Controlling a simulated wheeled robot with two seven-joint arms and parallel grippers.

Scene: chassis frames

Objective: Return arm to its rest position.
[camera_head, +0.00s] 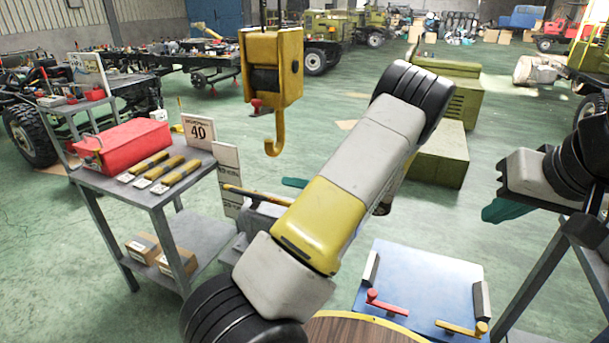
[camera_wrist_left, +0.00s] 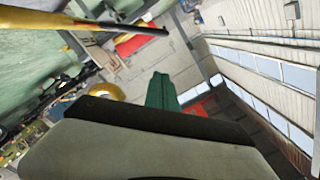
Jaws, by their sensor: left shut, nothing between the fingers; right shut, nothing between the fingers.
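My left arm (camera_head: 365,165), with grey and yellow links, crosses the middle of the head view. Only the teal fingertips of my left gripper (camera_head: 295,182) show, poking out left of the arm; the rest is hidden behind it. In the left wrist view its green fingers (camera_wrist_left: 160,92) are together, with nothing between them. My right gripper (camera_head: 505,209) is at the right edge of the head view, its teal fingers pointing left and down, shut and empty. Both grippers are clear of the floor-standing things as far as I can see.
A yellow crane hook (camera_head: 272,70) hangs left of my left arm. A grey cart (camera_head: 150,195) at left carries a red toolbox (camera_head: 122,142) and yellow-handled tools. A blue panel (camera_head: 425,280) with red and yellow handles lies in front.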

